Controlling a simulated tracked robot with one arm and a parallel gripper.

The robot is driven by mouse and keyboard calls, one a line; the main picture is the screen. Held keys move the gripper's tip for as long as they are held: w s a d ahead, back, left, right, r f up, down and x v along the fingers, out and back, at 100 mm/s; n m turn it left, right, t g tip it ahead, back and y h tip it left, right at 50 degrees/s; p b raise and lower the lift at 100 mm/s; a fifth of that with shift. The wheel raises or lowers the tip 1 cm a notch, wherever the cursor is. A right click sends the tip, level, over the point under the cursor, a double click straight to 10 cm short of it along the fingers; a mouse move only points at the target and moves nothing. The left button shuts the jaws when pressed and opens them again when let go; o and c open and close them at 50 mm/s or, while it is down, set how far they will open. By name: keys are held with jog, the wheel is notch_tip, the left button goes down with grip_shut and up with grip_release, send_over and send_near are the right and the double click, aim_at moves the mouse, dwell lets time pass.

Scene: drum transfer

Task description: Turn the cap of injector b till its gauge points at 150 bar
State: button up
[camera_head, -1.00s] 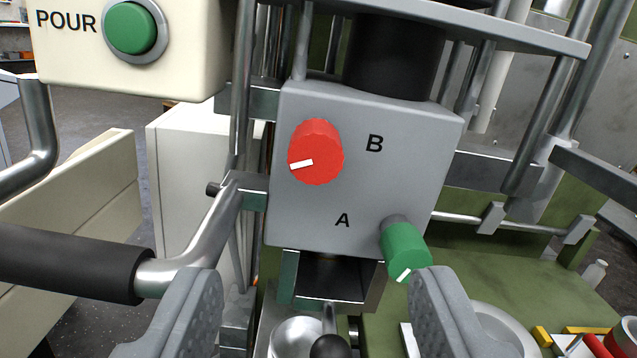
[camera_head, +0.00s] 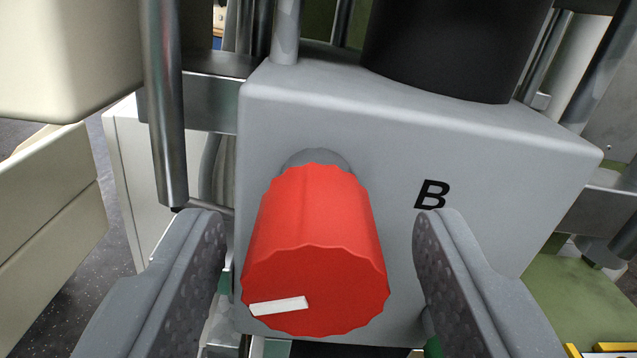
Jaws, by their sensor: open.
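A red ribbed cap (camera_head: 315,260) sticks out toward me from a grey block (camera_head: 440,140), beside a black letter B (camera_head: 432,195). A white line (camera_head: 279,306) on the cap's face points to the left and slightly down. My gripper (camera_head: 325,240) is open, with one grey finger on each side of the red cap. A gap shows between each finger and the cap, so neither finger seems to touch it. No gauge can be made out in this view. A sliver of green at the lower right of the block is mostly hidden behind my right finger.
A black cylinder (camera_head: 440,45) stands on top of the block. More metal bars stand at the right, above a green surface (camera_head: 575,300).

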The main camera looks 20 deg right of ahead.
jog(key=shift+w, duration=0.5)
jog(key=c, duration=1)
jog(key=shift+n, duration=0.3)
jog(key=n+b, duration=0.2)
jog(key=n, duration=0.2)
jog(key=shift+n+b, duration=0.95)
jog(key=shift+n, duration=1.05)
